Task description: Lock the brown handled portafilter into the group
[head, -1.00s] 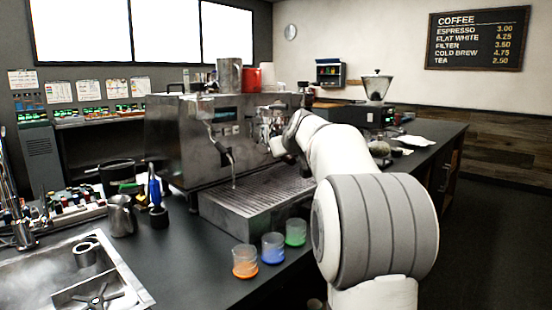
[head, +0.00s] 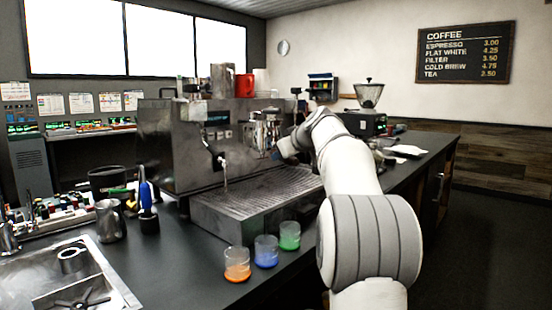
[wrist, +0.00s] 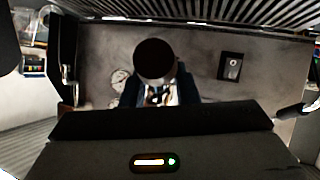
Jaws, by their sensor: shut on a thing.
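The espresso machine (head: 185,145) stands on the dark counter, with the group area (head: 264,128) on its front face. My gripper (wrist: 158,92) is in front of that face, close beside the group in the head view, where my wrist covers its fingers. In the wrist view the fingers are shut around a dark, round-ended handle (wrist: 155,58), which looks like the portafilter's handle seen end-on; its brown colour is hard to make out. The portafilter's basket is hidden, so I cannot tell whether it sits in the group.
The drip tray (head: 245,195) lies below. Orange (head: 237,264), blue (head: 266,251) and green (head: 289,236) cups stand along its front. A steam wand (head: 222,170) hangs left of the group. A grinder (head: 368,105) stands behind my arm. A sink (head: 80,285) is front left.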

